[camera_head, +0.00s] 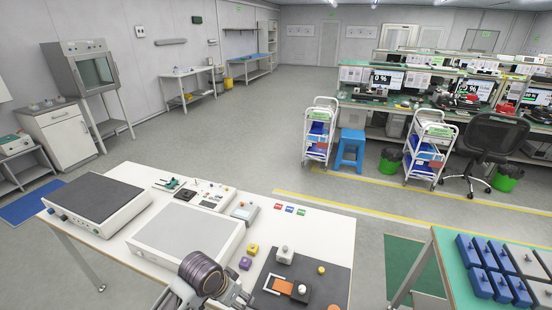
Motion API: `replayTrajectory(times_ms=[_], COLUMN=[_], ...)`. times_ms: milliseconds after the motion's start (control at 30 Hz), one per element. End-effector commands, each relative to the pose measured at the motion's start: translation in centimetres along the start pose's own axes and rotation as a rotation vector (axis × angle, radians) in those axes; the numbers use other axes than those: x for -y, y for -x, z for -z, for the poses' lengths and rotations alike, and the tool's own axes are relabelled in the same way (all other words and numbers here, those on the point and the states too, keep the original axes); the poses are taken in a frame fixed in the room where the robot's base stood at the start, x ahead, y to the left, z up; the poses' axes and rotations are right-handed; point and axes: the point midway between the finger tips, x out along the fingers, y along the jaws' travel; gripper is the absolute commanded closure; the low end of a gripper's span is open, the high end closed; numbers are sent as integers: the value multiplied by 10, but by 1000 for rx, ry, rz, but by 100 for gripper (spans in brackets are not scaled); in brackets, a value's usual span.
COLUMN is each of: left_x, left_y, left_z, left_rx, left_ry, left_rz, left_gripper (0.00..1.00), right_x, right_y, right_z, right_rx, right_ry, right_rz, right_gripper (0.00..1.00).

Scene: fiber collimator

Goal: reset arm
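One of my arms, the left one by its side of entry, comes in at the bottom edge left of the middle. Its dark round wrist joint is large in view, and the gripper (238,293) beside it points right, low over the white table (335,222). The gripper is small and partly cut off by the bottom edge, so its fingers cannot be read. It is left of a dark mat (335,275) that bears an orange and white device (290,288), a grey block with a knob (285,254) and small yellow and orange round parts. My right gripper is out of view.
A light grey flat box (185,240) and a dark-topped instrument (95,200) fill the table's left. A green-topped table (445,255) with blue boxes (480,284) stands at right, with floor between.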

Motion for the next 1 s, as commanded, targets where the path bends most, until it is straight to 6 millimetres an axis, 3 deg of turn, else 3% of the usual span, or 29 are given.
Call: replayTrajectory(times_ms=[367, 700, 1000], left_x=[0, 13, 22], left_y=[15, 33, 44], left_z=[-41, -87, -114], left_rx=[-30, -25, -11], left_ry=[136, 266, 331], left_rz=[46, 123, 173], left_gripper=[43, 43, 43], right_x=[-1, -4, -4], right_y=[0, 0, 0], right_z=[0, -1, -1], right_rx=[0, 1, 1], right_ry=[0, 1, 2], right_rz=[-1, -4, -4], right_gripper=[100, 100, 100])
